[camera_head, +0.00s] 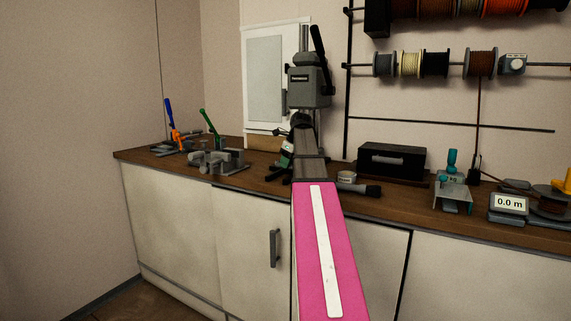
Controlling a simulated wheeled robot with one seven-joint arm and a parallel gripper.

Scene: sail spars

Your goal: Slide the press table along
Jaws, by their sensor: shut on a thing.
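The drill press (309,88), a grey head with a black lever on an upright column, stands on the bench at the back wall. My own pink and dark arm reaches up to it from the bottom of the picture. My gripper (299,121) is at the arm's far end, just below the press head. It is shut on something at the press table. The arm's end hides most of the table and the jaws' contact, so I cannot make out the exact hold.
Left on the wooden bench (238,180) stand a grey metal fixture (217,161) and tools with blue, orange and green handles. Right are a black box (393,162), a teal-topped device (453,185) and a display reading 0.0 m (509,205). Spools (410,65) hang above.

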